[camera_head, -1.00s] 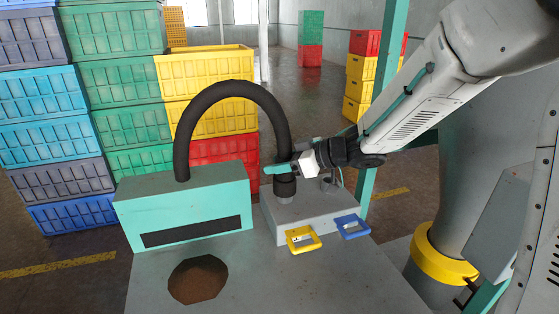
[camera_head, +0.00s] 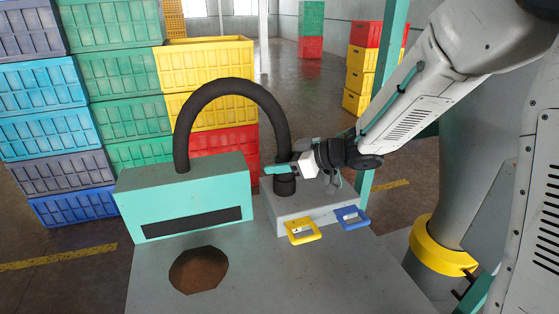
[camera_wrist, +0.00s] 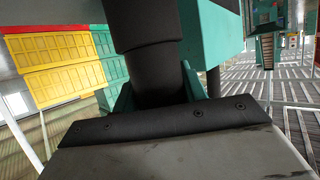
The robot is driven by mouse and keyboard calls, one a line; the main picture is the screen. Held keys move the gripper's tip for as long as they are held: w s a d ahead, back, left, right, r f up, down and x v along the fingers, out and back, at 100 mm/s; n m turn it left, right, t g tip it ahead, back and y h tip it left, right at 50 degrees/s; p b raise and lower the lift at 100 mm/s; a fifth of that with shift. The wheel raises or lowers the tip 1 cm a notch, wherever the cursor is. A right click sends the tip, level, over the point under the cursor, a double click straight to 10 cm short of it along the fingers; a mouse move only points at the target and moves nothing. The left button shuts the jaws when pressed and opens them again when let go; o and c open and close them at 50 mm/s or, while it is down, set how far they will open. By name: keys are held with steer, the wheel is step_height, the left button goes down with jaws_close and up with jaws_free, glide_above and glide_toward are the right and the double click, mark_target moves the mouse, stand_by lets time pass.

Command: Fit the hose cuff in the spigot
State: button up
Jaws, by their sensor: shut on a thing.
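The hose (camera_head: 236,87) is a thick black tube that arches from the top of the teal box (camera_head: 193,221) over to the grey block (camera_head: 318,207). Its dark cuff end (camera_head: 284,187) points down at the top of the grey block. My gripper (camera_head: 281,169) is shut around the cuff from the right, with teal fingers on either side. In the wrist view the black cuff (camera_wrist: 155,75) stands between the teal fingers. The spigot is largely hidden under the cuff, and I cannot tell whether the cuff sits over it or just above it.
A yellow tag-like handle (camera_head: 303,230) and a blue one (camera_head: 351,219) are on the grey block's front. A round brown-lined hole (camera_head: 198,270) opens in the grey bench top (camera_head: 300,285). Stacked crates (camera_head: 105,72) stand behind on the left. A teal post (camera_head: 389,50) rises behind my arm.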

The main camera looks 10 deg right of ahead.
steer(key=o, duration=1.1)
steer(key=shift+o, duration=0.2)
steer(key=v, duration=0.8)
